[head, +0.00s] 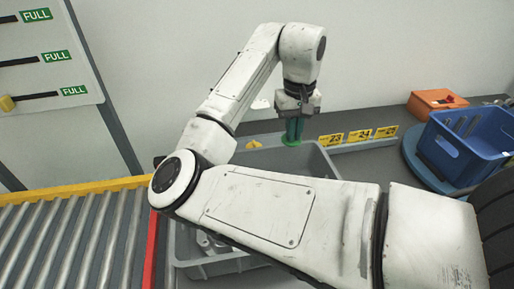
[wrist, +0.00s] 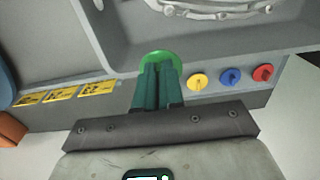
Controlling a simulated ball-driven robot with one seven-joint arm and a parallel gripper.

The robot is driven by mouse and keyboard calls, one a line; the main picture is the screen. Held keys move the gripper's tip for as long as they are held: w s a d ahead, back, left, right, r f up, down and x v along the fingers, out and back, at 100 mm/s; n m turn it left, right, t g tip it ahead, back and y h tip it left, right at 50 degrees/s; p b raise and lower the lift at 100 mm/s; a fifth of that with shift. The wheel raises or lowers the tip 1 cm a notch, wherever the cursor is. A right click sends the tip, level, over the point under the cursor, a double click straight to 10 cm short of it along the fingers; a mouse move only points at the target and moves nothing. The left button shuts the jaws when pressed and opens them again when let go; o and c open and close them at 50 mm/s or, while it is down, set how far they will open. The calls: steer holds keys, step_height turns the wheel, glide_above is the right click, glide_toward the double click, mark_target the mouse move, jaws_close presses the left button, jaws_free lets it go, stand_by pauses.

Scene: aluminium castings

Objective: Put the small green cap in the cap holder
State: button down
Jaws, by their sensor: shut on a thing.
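My gripper (head: 292,132) is shut on the green cap (wrist: 160,56), whose rounded edge shows past the teal fingers in the wrist view. In the head view the cap (head: 291,142) shows only as a sliver of green at the fingertips. It is held over or close to the back rim of a grey bin. Yellow (wrist: 197,82), blue (wrist: 230,76) and red (wrist: 263,72) round caps sit in a row on a grey strip (wrist: 215,100) beside the gripper. I cannot tell whether this strip is the cap holder.
The grey bin (head: 325,166) holds metal castings (head: 207,242). Yellow numbered labels (head: 358,136) run along the strip to the right. A blue crate (head: 461,143) and an orange box (head: 432,101) stand at right. A roller conveyor (head: 70,240) is at left.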

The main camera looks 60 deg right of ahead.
steer(key=w+d+f, duration=0.2)
steer(key=d+f, duration=0.1)
steer(key=w+d+f, duration=0.2)
steer(key=d+f, duration=0.1)
steer(key=w+d+f+b, duration=0.1)
steer(key=w+d+f, duration=0.1)
steer(key=w+d, duration=0.1)
steer(key=shift+w+d+f, duration=0.1)
steer(key=shift+d+f, duration=0.3)
steer(key=shift+d, duration=0.2)
steer(key=shift+w+d+f, duration=0.1)
steer(key=shift+f, duration=0.1)
steer(key=shift+w+d+f, duration=0.1)
steer(key=shift+d+f, duration=0.05)
steer(key=shift+f, duration=1.6)
steer(key=shift+f, duration=0.1)
steer(key=c, duration=1.7)
jaws_free()
steer(key=o, duration=0.4)
steer(key=shift+o, duration=0.2)
